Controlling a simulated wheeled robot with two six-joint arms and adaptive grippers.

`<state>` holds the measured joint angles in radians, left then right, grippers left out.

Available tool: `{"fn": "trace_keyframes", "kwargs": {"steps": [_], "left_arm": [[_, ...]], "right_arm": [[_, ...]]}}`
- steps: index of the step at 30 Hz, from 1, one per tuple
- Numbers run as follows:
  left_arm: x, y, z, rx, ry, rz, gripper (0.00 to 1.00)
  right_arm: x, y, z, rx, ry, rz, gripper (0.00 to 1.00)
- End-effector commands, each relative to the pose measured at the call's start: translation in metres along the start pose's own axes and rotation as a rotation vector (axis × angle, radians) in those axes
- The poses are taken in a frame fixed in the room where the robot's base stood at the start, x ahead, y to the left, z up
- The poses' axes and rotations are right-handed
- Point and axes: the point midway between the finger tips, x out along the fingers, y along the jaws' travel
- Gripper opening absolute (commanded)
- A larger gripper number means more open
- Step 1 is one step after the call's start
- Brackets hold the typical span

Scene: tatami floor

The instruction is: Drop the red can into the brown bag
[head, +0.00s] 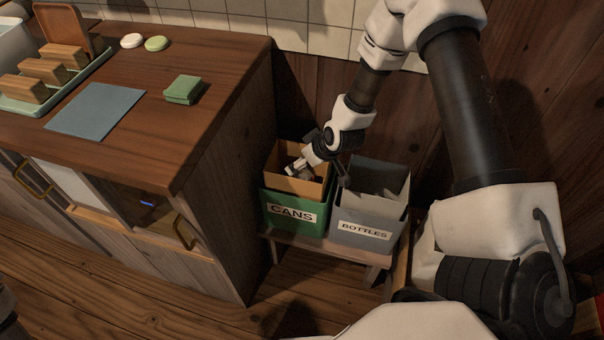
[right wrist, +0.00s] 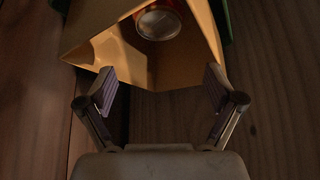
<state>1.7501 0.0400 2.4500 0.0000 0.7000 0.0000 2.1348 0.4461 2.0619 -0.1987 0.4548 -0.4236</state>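The brown bag (head: 312,187) stands open inside the green bin labelled CANS (head: 292,214). In the right wrist view the bag (right wrist: 98,46) fills the upper middle. The red can (right wrist: 158,22) shows there within the bag's mouth, its grey metal end facing the camera; I cannot tell what it rests on. It cannot be made out in the head view. My right gripper (head: 299,168) reaches down at the bag's mouth. In the right wrist view its fingers (right wrist: 162,88) are spread with nothing between them, and the can lies beyond the fingertips.
A grey bin labelled BOTTLES (head: 366,229) stands right of the green bin, both on a low wooden stand (head: 335,247). A wooden counter (head: 150,130) at left holds a green tray of wooden blocks (head: 30,108), a blue mat (head: 95,110) and a green sponge (head: 183,90).

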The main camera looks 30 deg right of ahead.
Motion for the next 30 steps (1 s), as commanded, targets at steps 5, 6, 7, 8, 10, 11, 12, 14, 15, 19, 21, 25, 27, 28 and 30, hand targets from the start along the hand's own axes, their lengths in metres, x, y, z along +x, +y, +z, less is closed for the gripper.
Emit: {"fn": "trace_keyframes", "kwargs": {"steps": [5,6,7,8,10,11,12,14,15,19,21,25,27,28,30], "left_arm": [[0.000,0.000,0.000,0.000,0.000,0.000,0.40],[0.000,0.000,0.000,0.000,0.000,0.000,0.40],[0.000,0.000,0.000,0.000,0.000,0.000,0.40],[0.000,0.000,0.000,0.000,0.000,0.000,0.40],[0.000,0.000,0.000,0.000,0.000,0.000,0.40],[0.000,0.000,0.000,0.000,0.000,0.000,0.40],[0.000,0.000,0.000,0.000,0.000,0.000,0.40],[0.000,0.000,0.000,0.000,0.000,0.000,0.40],[0.000,0.000,0.000,0.000,0.000,0.000,0.40],[0.000,0.000,0.000,0.000,0.000,0.000,0.40],[0.000,0.000,0.000,0.000,0.000,0.000,0.40],[0.000,0.000,0.000,0.000,0.000,0.000,0.40],[0.000,0.000,0.000,0.000,0.000,0.000,0.40],[0.000,0.000,0.000,0.000,0.000,0.000,0.40],[0.000,0.000,0.000,0.000,0.000,0.000,0.40]], "right_arm": [[-0.002,0.000,0.000,0.001,0.001,0.000,0.92],[-0.005,0.000,-0.001,0.001,0.001,0.001,0.92],[-0.008,0.001,-0.001,0.002,0.002,0.001,0.92],[-0.013,0.001,-0.001,0.004,0.002,0.001,0.92],[-0.027,0.000,-0.001,0.005,0.004,0.000,0.92],[-0.034,0.000,-0.001,0.007,0.004,-0.002,0.92],[-0.044,0.001,-0.002,0.008,0.005,-0.001,0.92],[-0.062,0.000,-0.002,0.009,0.006,-0.003,0.92],[-0.072,0.000,-0.002,0.010,0.006,-0.001,0.92],[-0.098,0.000,-0.001,0.010,0.006,-0.001,0.92],[-0.108,0.001,-0.002,0.008,0.006,0.000,0.92],[-0.118,0.000,0.000,0.003,0.002,-0.001,0.92],[-0.120,0.000,0.000,0.001,0.000,-0.001,0.92],[-0.120,0.000,0.000,0.000,0.000,-0.001,0.92],[-0.120,0.000,0.000,0.000,-0.001,-0.001,0.92]]}}
